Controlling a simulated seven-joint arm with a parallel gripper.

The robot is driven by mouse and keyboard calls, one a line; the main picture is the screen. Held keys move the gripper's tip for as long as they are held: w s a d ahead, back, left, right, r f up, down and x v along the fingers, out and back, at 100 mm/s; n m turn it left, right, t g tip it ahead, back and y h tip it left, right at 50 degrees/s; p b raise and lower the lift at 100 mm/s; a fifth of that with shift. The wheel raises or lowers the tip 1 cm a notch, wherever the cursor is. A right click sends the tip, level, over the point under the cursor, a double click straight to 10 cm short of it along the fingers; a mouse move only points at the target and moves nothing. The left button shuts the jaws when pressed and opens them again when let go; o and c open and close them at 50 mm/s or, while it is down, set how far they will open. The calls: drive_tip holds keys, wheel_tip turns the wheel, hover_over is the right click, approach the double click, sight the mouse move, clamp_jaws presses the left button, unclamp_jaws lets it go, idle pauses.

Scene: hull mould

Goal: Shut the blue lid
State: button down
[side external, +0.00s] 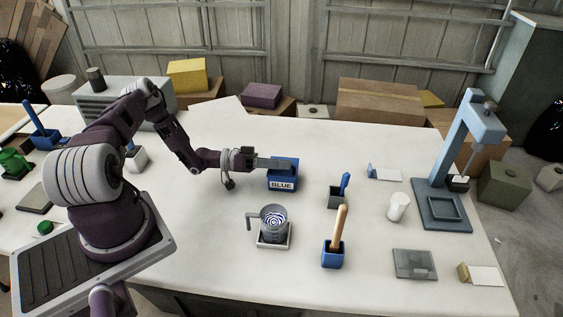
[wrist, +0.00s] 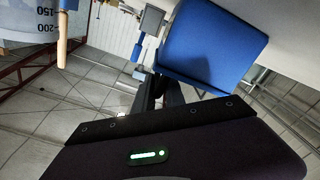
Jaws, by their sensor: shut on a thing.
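The blue box (side external: 282,184), marked BLUE on its front, stands on the table near the middle. Its blue lid (side external: 290,160) is at the top of the box, partly covered by my gripper (side external: 282,165), so its exact angle is hard to tell. My gripper reaches in from the left, level with the top of the box, and is shut on the lid. In the wrist view, a wide blue surface (wrist: 208,45) fills the upper middle, right against my gripper fingers (wrist: 168,88); the fingertips are partly hidden there.
A metal jug with swirled contents (side external: 273,219) stands in front of the box. A blue holder with a wooden handle (side external: 333,256), a dark holder with a blue tool (side external: 338,197) and a white cup (side external: 398,207) stand rightward. A blue-grey press (side external: 450,160) is far right. Table behind the box is clear.

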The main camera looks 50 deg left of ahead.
drive_tip(key=shift+s+d+f, duration=0.25)
drive_tip(key=shift+s+d, duration=0.05)
drive_tip(key=shift+d, duration=0.15)
drive_tip(key=c, duration=1.5)
unclamp_jaws()
drive_tip(key=v, duration=0.7)
drive_tip(key=shift+a+r, duration=0.15)
drive_tip(key=shift+a, duration=0.1)
drive_tip(key=shift+w+r, duration=0.1)
